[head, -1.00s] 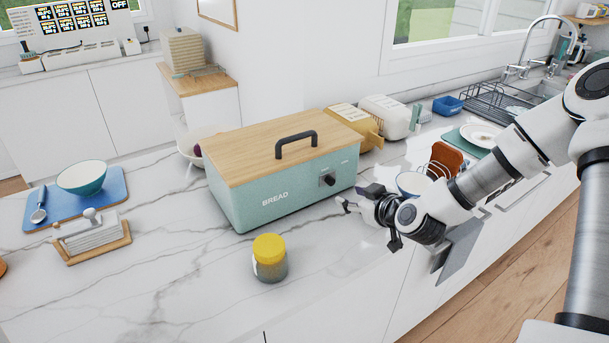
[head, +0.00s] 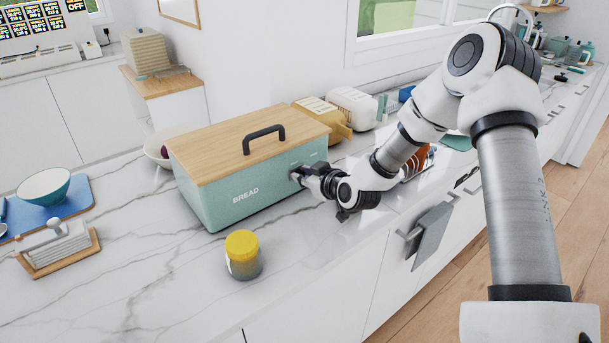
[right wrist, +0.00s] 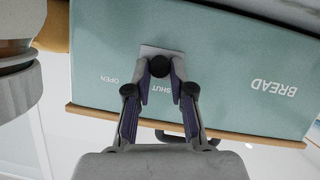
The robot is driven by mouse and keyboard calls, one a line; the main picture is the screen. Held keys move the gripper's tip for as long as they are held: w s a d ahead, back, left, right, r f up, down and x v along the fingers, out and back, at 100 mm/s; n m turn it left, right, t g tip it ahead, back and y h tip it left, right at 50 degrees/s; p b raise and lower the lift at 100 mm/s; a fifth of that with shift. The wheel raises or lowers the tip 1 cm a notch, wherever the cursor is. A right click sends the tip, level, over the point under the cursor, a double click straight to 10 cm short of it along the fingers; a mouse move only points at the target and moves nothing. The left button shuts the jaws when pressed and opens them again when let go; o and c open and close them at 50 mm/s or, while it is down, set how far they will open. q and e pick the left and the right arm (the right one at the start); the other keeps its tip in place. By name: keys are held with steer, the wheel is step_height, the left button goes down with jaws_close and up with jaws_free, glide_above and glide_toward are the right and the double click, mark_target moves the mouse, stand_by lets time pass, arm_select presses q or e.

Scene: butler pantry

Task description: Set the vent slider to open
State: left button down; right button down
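The vent slider's dark round knob (right wrist: 160,66) sits on a pale plate on the front of the teal bread box (head: 245,193). In the right wrist view the knob lines up with the SHUT label (right wrist: 159,88); the OPEN label (right wrist: 110,79) is to the left. My right gripper (head: 300,175) is at the box front and hides the knob in the head view. In the right wrist view the fingertips of my right gripper (right wrist: 160,70) are closed in on both sides of the knob and seem to touch it. My left gripper is not in view.
A yellow-lidded jar (head: 243,256) stands in front of the box. A napkin holder (head: 58,250) and a bowl (head: 44,186) on a blue board are at left. A cream toaster (head: 354,107) is behind right. Marble counter between jar and napkin holder is clear.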

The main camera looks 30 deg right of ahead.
steer(key=shift+w+d+p, duration=0.1)
steer(key=shift+d+p, duration=0.45)
steer(key=shift+d, duration=0.9)
steer(key=c, duration=1)
jaws_free()
steer(key=shift+w+f, duration=0.1)
steer(key=shift+v, duration=6.05)
